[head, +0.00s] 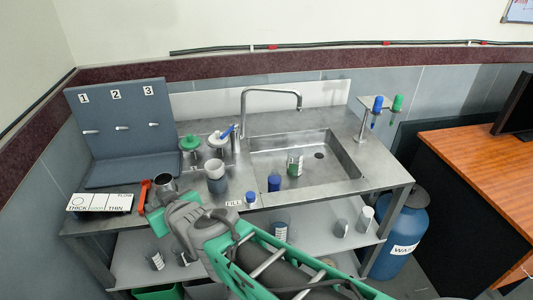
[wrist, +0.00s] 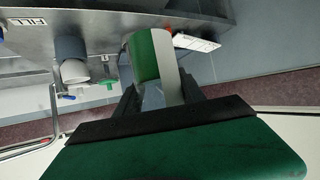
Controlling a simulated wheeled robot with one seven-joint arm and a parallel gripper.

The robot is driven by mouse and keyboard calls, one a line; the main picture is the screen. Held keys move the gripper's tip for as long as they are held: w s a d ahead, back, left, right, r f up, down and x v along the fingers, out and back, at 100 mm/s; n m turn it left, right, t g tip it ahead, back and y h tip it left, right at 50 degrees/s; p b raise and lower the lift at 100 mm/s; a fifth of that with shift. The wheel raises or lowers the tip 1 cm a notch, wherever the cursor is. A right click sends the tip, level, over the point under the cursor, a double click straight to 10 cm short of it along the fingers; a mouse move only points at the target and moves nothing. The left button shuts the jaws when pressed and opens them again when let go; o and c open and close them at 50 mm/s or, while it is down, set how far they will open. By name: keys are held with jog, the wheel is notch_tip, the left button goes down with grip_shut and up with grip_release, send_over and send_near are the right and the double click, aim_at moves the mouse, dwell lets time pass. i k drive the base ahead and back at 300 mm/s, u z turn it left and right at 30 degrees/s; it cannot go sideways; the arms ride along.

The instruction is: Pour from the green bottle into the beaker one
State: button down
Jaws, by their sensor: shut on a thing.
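My gripper (wrist: 152,95) is shut on a green and white cylinder, which I take as the green bottle (wrist: 144,55). In the head view my gripper (head: 160,197) is at the counter's front left, beside a dark open-mouthed cylinder (head: 165,184); I cannot tell if that is the same thing. A grey vessel with a pale upper part (head: 216,184), possibly the beaker, stands on the counter to the right of my gripper. It also shows in the wrist view (wrist: 72,60), apart from the held cylinder. I cannot read a number on it.
The numbered pegboard (head: 120,125) stands behind. A green-topped container (head: 190,143) is near the sink (head: 340,185), which holds a green-banded vessel (head: 295,165). A blue-capped thing (head: 250,197) is at the front edge.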

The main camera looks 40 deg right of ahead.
aim_at(295, 162)
jog(key=u, duration=2.2)
jog(key=k, duration=1.9)
jog(key=z, duration=1.15)
jog(key=i, duration=0.5)
